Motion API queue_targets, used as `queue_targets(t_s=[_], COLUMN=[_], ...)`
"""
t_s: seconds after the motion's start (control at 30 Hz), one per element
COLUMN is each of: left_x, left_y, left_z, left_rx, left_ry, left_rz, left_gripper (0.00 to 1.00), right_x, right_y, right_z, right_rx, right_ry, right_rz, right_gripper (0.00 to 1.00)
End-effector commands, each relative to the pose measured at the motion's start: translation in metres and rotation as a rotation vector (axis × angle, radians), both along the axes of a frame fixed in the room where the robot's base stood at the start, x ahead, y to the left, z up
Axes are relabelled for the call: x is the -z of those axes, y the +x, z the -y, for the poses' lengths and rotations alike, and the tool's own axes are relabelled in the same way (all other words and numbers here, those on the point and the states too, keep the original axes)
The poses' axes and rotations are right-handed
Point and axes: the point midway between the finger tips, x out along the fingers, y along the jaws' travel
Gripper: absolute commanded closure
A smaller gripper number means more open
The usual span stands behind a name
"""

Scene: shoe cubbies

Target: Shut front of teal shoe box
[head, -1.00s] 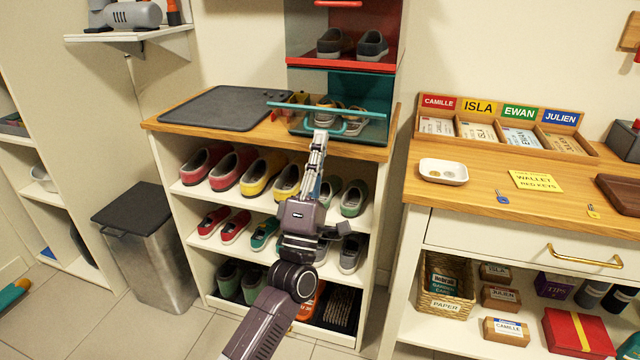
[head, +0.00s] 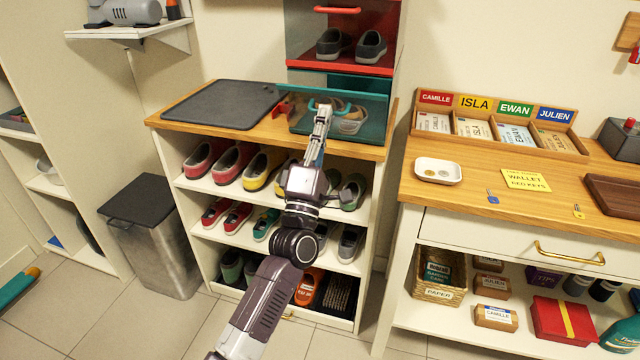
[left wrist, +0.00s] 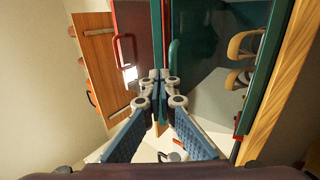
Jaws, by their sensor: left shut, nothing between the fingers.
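The teal shoe box (head: 345,82) stands on the wooden top of the shoe shelf, under the red box. Its clear teal front (head: 372,112) is tilted up, and a strip of teal inside shows above its top edge, so it looks a little ajar. Grey shoes (head: 350,122) show through it. My left gripper (head: 323,110) is shut and empty, its tips at the front near the teal handle, which they partly hide. In the left wrist view the shut fingertips (left wrist: 160,78) are beside the teal handle (left wrist: 174,68); I cannot tell whether they touch. My right gripper is out of view.
The red box (head: 345,55) with dark shoes sits directly above. A dark mat (head: 222,103) lies left on the shelf top. Several shoes fill the shelves below my arm. A sideboard (head: 440,200) with a white dish (head: 438,171) stands to the right.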

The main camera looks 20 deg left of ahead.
Motion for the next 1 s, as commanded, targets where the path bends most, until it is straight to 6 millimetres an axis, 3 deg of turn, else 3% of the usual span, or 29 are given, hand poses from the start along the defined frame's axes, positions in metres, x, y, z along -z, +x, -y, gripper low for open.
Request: queue_targets(t_s=[0.33, 1.0], left_x=[-0.024, -0.033], left_y=[0.023, 0.037], left_z=[0.001, 0.001], left_rx=[0.001, 0.0], left_ry=[-0.001, 0.0], left_rz=[0.001, 0.0], left_gripper=[1.0, 1.0], right_x=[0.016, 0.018], right_y=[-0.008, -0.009], right_z=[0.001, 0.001], right_rx=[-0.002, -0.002], right_ry=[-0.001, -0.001], right_rz=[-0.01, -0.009], right_gripper=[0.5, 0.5])
